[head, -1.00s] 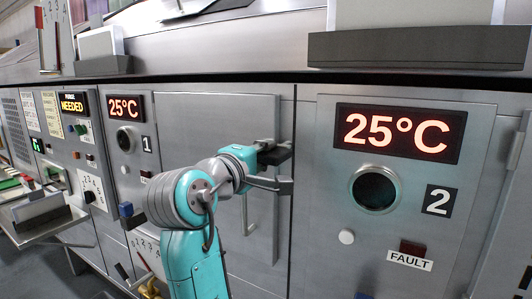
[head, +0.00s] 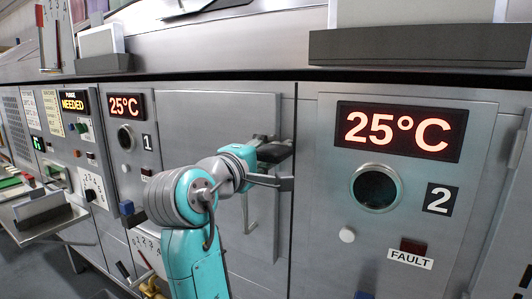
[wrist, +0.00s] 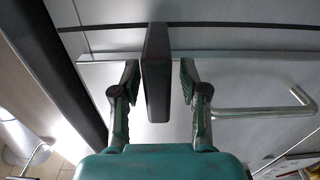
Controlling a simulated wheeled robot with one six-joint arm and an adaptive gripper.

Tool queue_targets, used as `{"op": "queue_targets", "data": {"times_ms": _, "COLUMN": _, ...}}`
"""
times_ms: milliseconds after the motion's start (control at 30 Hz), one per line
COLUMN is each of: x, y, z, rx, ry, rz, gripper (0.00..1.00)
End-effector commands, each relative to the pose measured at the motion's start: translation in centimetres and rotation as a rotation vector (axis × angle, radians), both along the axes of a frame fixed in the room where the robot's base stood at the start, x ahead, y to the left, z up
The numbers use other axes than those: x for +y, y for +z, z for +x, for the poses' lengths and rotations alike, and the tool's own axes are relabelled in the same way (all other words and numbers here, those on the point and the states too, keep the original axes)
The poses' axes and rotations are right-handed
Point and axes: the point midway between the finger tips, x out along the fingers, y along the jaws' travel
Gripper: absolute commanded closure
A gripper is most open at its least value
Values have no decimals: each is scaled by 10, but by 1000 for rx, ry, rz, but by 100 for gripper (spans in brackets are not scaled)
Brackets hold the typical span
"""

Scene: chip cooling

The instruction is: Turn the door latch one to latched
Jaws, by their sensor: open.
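The door latch (wrist: 156,75) is a dark flat bar standing out at the edge of the grey door of unit 1 (head: 215,120). In the wrist view it lies between the two fingers of my open gripper (wrist: 160,80), with a small gap visible at the right finger and a narrower one at the left. In the head view my gripper (head: 272,168) is at the right edge of that door. There the dark latch and the upper finger overlap, so their outlines are hard to separate. The door looks closed.
A metal door handle (head: 248,215) hangs below my gripper and shows at the right in the wrist view (wrist: 265,111). Unit 2's panel (head: 320,230) stands to the right, with a 25°C display (head: 400,131). A tray (head: 45,225) juts out at the left.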

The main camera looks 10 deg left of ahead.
Motion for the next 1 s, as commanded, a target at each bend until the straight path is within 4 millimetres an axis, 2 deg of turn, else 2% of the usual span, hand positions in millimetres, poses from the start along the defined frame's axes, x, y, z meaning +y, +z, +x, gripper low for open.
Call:
{"op": "queue_targets", "data": {"times_ms": 167, "x": 3, "y": 1, "z": -7, "rx": -1, "ry": 0, "rz": 1, "gripper": 56}}
{"op": "queue_targets", "data": {"times_ms": 267, "x": 8, "y": 0, "z": -20, "rx": -1, "ry": 3, "rz": 1, "gripper": 56}}
{"op": "queue_targets", "data": {"times_ms": 700, "x": 35, "y": 0, "z": -96, "rx": -1, "ry": 3, "rz": 1, "gripper": 56}}
{"op": "queue_targets", "data": {"times_ms": 833, "x": 40, "y": 0, "z": -107, "rx": 0, "ry": 1, "rz": 0, "gripper": 56}}
{"op": "queue_targets", "data": {"times_ms": 1000, "x": 41, "y": 0, "z": -113, "rx": 1, "ry": 0, "rz": -1, "gripper": 56}}
